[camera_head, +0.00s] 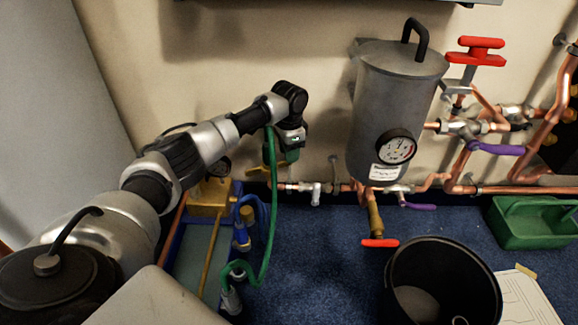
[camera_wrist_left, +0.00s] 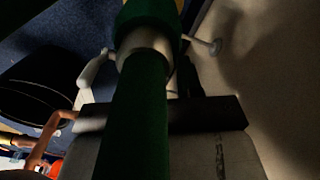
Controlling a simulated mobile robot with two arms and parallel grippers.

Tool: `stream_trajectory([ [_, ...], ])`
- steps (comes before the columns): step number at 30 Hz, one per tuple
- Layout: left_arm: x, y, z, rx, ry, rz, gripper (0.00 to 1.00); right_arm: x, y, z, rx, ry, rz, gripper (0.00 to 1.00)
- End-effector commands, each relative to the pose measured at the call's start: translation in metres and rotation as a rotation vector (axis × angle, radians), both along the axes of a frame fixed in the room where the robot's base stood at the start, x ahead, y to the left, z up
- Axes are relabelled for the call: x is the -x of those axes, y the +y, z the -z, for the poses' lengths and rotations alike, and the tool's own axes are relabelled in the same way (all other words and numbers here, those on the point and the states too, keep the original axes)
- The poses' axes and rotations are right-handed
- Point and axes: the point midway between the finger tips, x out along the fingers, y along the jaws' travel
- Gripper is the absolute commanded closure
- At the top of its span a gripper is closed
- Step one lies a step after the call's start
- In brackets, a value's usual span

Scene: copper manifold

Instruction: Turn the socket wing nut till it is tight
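My left gripper (camera_head: 290,152) is at the left end of the copper pipe run, low by the wall. A green hose (camera_head: 270,220) rises in a loop to it, and a green piece shows just below the wrist. Yellow wing-like parts (camera_head: 258,169), perhaps the socket wing nut, stick out beside and below the gripper; the nut's body is hidden. In the left wrist view the green hose (camera_wrist_left: 138,130) runs up the middle to a metal collar (camera_wrist_left: 145,47) and covers much of the grip. I cannot tell whether the fingers are closed. My right gripper is out of view.
A grey tank with a gauge (camera_head: 396,148) hangs on the wall to the right. A red-handled valve (camera_head: 379,243) is below it. A black bucket (camera_head: 442,246) and a green crate (camera_head: 530,243) stand right. A blue-framed unit with a brass block (camera_head: 207,197) stands left.

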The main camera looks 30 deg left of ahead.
Motion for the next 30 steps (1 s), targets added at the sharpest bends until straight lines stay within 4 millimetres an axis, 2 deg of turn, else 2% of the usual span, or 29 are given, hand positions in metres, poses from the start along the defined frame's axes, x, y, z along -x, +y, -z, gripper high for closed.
stream_trajectory([
  [1,0.000,0.000,0.013,-0.001,0.001,0.000,0.64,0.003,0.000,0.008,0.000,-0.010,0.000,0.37],
  [6,0.000,0.000,0.026,0.000,0.000,-0.001,0.64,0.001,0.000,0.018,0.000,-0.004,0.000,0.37],
  [17,0.000,0.000,0.028,0.000,0.000,0.000,0.64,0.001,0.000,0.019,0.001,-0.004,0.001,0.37],
  [20,0.000,0.000,0.028,0.000,0.000,0.000,0.77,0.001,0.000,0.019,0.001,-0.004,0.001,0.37],
  [24,0.000,0.000,0.028,0.000,0.000,0.000,0.98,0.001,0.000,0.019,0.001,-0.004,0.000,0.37],
  [30,0.000,0.000,0.028,0.000,0.000,0.000,1.00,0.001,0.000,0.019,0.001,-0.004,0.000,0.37],
])
